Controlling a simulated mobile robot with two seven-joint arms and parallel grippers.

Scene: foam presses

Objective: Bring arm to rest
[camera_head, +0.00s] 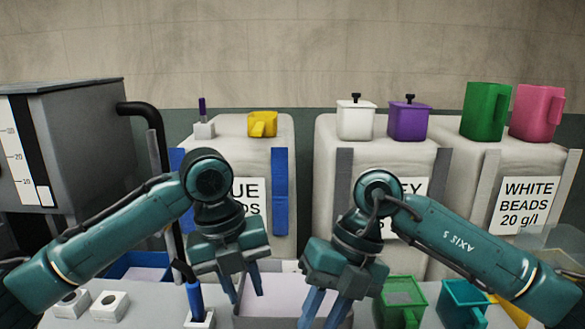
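My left gripper (246,283) hangs fingers down over the left side of the pale tray (285,282) at the middle of the bench. Its two fingers are apart and nothing shows between them. My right gripper (325,308) hangs to the right of it, over the tray's right part. Its fingers are apart at the bottom edge, with the tips at or past the frame's edge, and no object shows between them. Both arms are bent and come in from the sides.
A blue-handled tool (194,298) stands close left of the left gripper. Green (402,296) and teal (463,298) containers stand right of the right gripper. Bead sacks behind carry white (355,120), purple (408,121) and yellow (262,124) containers, plus green (484,112) and pink (537,112) jugs.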

